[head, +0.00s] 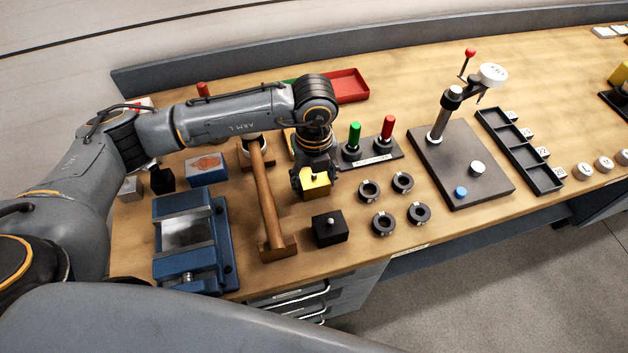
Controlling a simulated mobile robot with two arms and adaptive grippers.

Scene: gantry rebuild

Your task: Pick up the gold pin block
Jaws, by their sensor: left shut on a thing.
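The gold pin block (316,187) is a small yellow block in the middle of the head view. My left gripper (313,178) reaches down over it and is shut on it. I cannot tell from this view whether the block's underside touches the bench. The gripper fingers and wrist hide part of its top and back. My right gripper does not show.
A black block (330,229) stands just in front, with several dark rings (383,223) to its right. A stand with green and red handles (378,152) is behind right. A dark plate (459,165) is farther right.

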